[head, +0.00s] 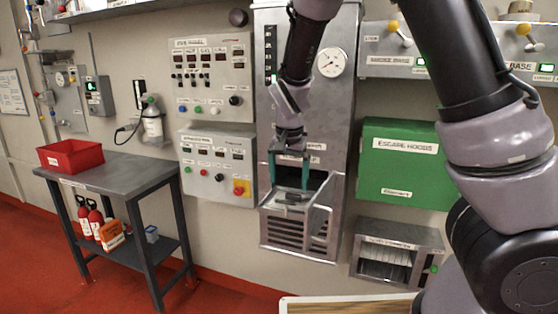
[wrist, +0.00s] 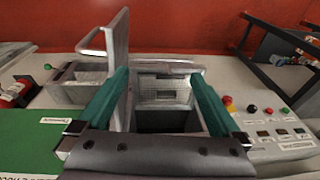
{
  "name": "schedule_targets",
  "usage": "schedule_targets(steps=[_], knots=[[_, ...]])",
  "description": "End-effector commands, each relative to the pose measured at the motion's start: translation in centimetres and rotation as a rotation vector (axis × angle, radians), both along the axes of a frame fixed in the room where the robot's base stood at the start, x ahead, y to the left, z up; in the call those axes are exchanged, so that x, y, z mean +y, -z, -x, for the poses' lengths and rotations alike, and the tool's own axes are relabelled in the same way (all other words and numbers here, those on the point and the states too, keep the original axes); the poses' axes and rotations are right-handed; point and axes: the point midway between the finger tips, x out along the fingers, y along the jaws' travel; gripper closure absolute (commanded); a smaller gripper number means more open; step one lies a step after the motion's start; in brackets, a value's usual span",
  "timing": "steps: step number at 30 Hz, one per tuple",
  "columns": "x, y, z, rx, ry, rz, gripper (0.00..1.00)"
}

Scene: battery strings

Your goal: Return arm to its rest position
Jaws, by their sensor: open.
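My gripper (head: 289,172) hangs from my arm in front of the tall grey metal cabinet (head: 272,105) in the head view. Its teal fingers point down at the cabinet's open lower bay (head: 318,182). In the wrist view my gripper (wrist: 158,98) has its two teal fingers spread wide apart, with nothing held between them. Below the fingers is a dark opening with a grey metal drawer or door (wrist: 117,55) and its handle beside the left finger. Whether a finger touches the metal I cannot tell.
A green escape hoods box (head: 400,185) is right of the cabinet, with a small grey unit (head: 395,238) below it. Control panels (head: 216,168) are on the left wall. A grey table (head: 125,175) with a red tray (head: 70,147) stands left. Red floor is open between.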

Motion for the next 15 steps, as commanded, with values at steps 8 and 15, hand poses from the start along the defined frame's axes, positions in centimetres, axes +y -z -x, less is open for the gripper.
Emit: schedule_targets(steps=[8, 15], knots=[[-4.7, -4.4, 0.7, 0.041, 0.026, -0.146, 0.00], [-11.2, -11.8, 3.3, -0.021, 0.012, -0.307, 0.00]])
